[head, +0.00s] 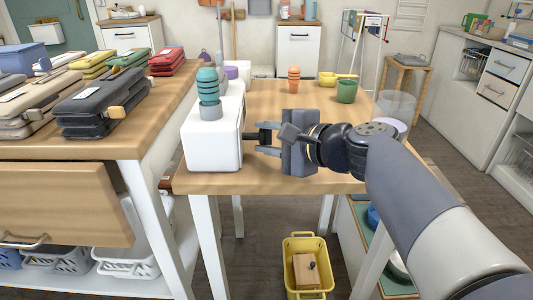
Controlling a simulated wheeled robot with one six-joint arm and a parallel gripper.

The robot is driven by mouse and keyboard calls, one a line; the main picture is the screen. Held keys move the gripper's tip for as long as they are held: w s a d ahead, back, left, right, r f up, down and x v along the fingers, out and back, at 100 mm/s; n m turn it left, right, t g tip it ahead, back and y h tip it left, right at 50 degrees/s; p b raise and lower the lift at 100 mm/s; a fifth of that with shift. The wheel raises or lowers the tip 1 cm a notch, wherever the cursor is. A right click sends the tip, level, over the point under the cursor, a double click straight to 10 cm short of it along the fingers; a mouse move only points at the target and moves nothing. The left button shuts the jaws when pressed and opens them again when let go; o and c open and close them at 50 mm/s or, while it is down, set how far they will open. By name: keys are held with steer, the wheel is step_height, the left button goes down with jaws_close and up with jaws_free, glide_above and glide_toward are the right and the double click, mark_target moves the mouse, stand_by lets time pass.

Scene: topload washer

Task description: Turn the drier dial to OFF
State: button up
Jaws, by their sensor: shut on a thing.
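A white box-like appliance (207,140) stands at the left front corner of a wooden table. A small dark dial (248,136) sticks out from its right side. My gripper (263,143) reaches in from the right at the height of this dial and is shut on it. The fingers cover much of the dial, so its markings and its angle cannot be read. No OFF mark can be made out. I cannot tell from the picture whether this appliance is a drier.
A teal stacked object (208,86) stands on the appliance. Orange cups (293,80), a green cup (346,91) and a clear container (395,104) are on the table (270,100). A counter with folded bundles (100,105) lies left. A yellow basket (307,242) stands on the floor.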

steer(key=shift+f+n+t+y+b, duration=0.15)
steer(key=shift+n+t+y+b, duration=0.35)
steer(key=shift+b, duration=1.4)
steer(key=o, duration=1)
steer(key=shift+c, duration=0.2)
